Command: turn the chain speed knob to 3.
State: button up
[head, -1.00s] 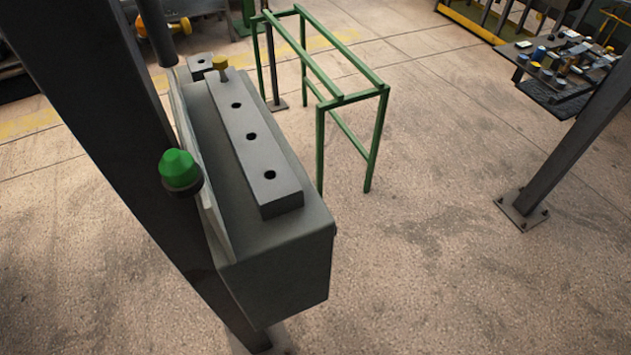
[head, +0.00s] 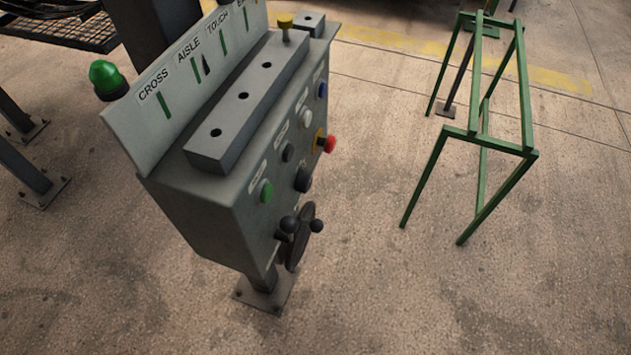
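A grey control box (head: 205,205) on a post stands left of centre in the head view, its control face seen at a steep angle. A black knob (head: 303,180) sits on that face, below a row of buttons. The small labels are unreadable, so I cannot confirm which control is the chain speed knob or its setting. Below is a dark wheel (head: 300,238) with black ball handles. The face also has a green button (head: 266,191), a dark one (head: 288,152), a white one (head: 307,116), a blue one (head: 323,90) and a red mushroom button (head: 328,144). My gripper is not in view.
A sloping panel (head: 150,125) marked CROSS, AISLE and TOUCH stands along the box's back edge, with a green lamp (head: 105,76) beside it. A holed grey bar (head: 225,120) lies on top. A green frame (head: 530,152) stands at right. The floor between box and frame is open.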

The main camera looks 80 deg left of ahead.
aim_at(302, 181)
jog(key=i+j+u, duration=0.1)
jog(key=i+u, duration=0.15)
jog(key=i, duration=0.55)
jog(key=i+j+z, duration=0.15)
jog(key=z, duration=0.3)
jog(key=i+j+z, duration=0.2)
jog(key=z, duration=0.2)
jog(key=j+z, duration=0.15)
jog(key=z, duration=0.35)
jog(key=i+j+z, duration=0.1)
jog(key=z, duration=0.4)
jog(key=j+z, duration=0.3)
jog(key=z, duration=0.2)
jog(key=j+z, duration=0.2)
jog(key=z, duration=0.3)
jog(key=k+j+z, duration=0.1)
jog(key=z, duration=0.4)
jog(key=k+j+z, duration=0.1)
jog(key=z, duration=0.4)
jog(key=k+j+z, duration=0.1)
jog(key=z, duration=0.4)
jog(key=k+j+z, duration=0.15)
jog(key=z, duration=0.35)
